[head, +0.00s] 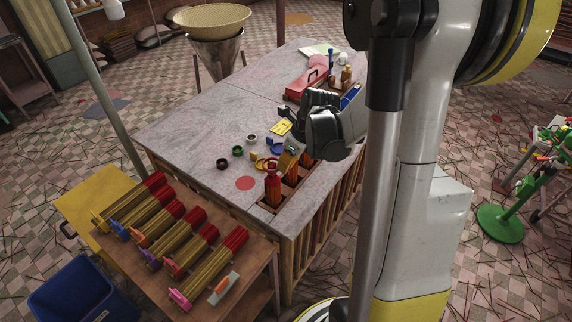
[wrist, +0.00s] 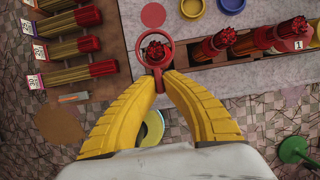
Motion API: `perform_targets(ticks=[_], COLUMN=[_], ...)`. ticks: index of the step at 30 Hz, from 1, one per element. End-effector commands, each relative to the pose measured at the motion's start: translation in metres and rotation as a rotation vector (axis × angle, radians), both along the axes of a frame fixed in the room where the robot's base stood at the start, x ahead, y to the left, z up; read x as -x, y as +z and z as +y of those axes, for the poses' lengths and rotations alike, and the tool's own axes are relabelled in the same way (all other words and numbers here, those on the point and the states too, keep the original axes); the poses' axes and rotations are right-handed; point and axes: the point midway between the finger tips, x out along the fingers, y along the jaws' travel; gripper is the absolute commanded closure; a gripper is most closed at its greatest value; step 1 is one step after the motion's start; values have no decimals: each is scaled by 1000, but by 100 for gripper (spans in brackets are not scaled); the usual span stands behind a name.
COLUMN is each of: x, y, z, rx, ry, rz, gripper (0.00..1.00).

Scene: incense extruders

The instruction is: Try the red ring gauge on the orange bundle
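The red ring gauge (wrist: 167,42) is in my gripper (wrist: 158,84). In the wrist view the yellow fingers close on its short handle, and the ring frames the red tips of a bundle (wrist: 155,52). My arm partly hides the rack's far end in the head view.
More red-tipped bundles (wrist: 218,41) stand along the wooden rack. Small coloured rings (head: 238,150) and a flat red disc (head: 245,183) lie on the grey table (head: 190,125). Tied bundles lie on a lower side table (head: 255,262). A blue bin (head: 80,293) stands front left.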

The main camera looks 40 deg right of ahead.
Motion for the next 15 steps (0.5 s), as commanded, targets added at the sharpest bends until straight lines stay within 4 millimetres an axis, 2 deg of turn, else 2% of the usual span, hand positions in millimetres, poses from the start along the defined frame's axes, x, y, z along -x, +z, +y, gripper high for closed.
perform_targets(ticks=[15], x=[0], y=[-22], z=[0], rx=[0], ry=[0], rz=[0], gripper=[100])
